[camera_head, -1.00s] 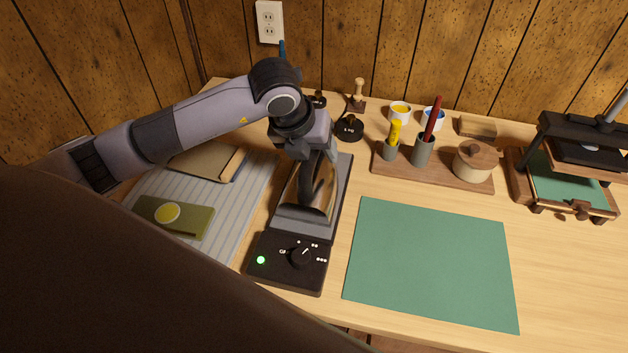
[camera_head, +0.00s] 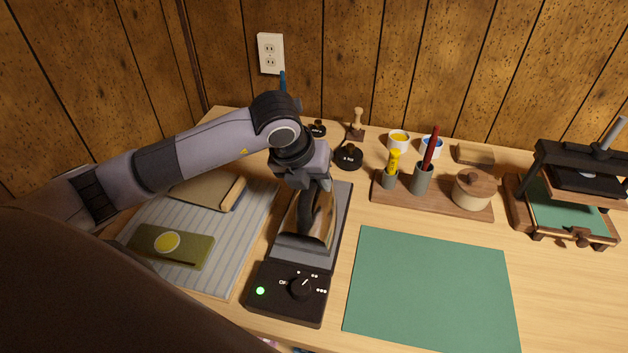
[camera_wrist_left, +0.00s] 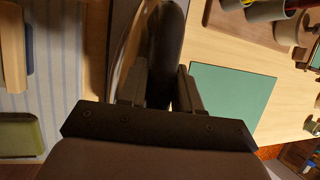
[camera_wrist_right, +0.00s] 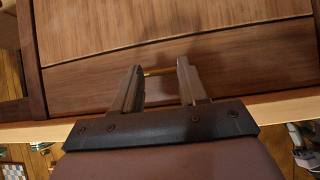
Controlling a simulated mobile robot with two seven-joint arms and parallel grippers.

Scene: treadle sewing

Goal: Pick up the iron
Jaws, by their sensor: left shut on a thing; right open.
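The iron (camera_head: 327,228), with a shiny metal body and a dark handle, is on the grey-topped heating base (camera_head: 291,290) at the left-centre of the table. The base has a dial and a lit green light. My left gripper (camera_head: 312,186) is above the iron and shut on its dark handle, which also shows between the fingers in the left wrist view (camera_wrist_left: 167,45). The arm hides the iron's far end. I cannot tell whether the iron is touching the base. My right gripper (camera_wrist_right: 160,68) is open in front of a brown wooden panel (camera_wrist_right: 235,65), with a thin brass-coloured bar between its fingers.
A green mat (camera_head: 432,290) lies right of the base. A striped cloth (camera_head: 222,256) with an olive pad (camera_head: 190,246) lies left. A wooden pen tray (camera_head: 447,203), stamps and a press (camera_head: 562,195) stand behind and right.

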